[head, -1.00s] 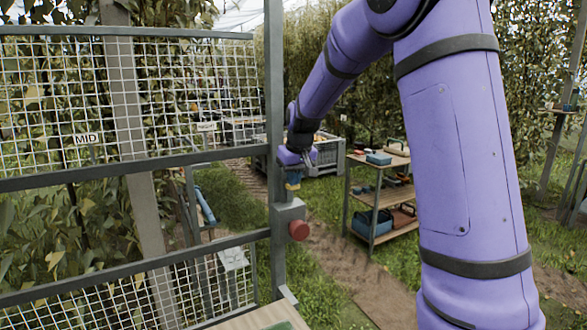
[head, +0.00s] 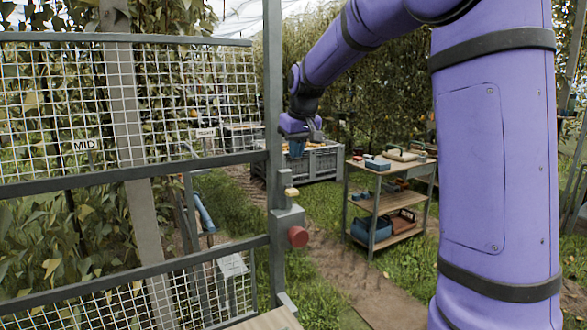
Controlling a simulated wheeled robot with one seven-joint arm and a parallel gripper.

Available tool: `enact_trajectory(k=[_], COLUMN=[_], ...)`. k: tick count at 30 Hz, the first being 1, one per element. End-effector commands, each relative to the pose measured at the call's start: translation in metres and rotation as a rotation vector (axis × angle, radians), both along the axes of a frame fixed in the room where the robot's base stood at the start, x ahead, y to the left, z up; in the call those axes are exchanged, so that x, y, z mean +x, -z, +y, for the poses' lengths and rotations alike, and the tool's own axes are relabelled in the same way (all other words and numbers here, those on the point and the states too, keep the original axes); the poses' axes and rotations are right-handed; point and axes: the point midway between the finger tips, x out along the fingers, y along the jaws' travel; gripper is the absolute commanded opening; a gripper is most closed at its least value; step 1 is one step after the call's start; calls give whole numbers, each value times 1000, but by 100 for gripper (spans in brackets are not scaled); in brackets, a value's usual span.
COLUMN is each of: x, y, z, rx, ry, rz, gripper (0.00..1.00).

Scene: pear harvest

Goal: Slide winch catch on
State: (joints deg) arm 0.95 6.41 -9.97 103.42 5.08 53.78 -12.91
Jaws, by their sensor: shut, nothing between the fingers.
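A grey box (head: 284,221) is fixed to the upright metal post of the mesh railing, with a round red knob (head: 298,237) on its face. A small yellowish knob (head: 291,193), perhaps the catch, sticks out just above the box on the post. My gripper (head: 296,150) is above the yellowish knob and clear of it, pointing down. Its fingers are shut with nothing seen between them. My purple arm crosses the right side of the head view.
A wooden-shelved cart (head: 385,203) holds tools and boxes at centre right. A grey crate (head: 325,163) stands behind my gripper. A dirt path and grass lie between.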

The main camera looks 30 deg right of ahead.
Motion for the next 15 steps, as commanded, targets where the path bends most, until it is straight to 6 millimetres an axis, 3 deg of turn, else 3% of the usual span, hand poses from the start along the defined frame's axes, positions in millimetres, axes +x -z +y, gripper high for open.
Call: enact_trajectory(k=[6, 15], x=[-8, -10], y=[-27, -34], z=[0, 0], rx=[0, 0], ry=[1, 1], rz=[-2, -1], gripper=[0, 0])
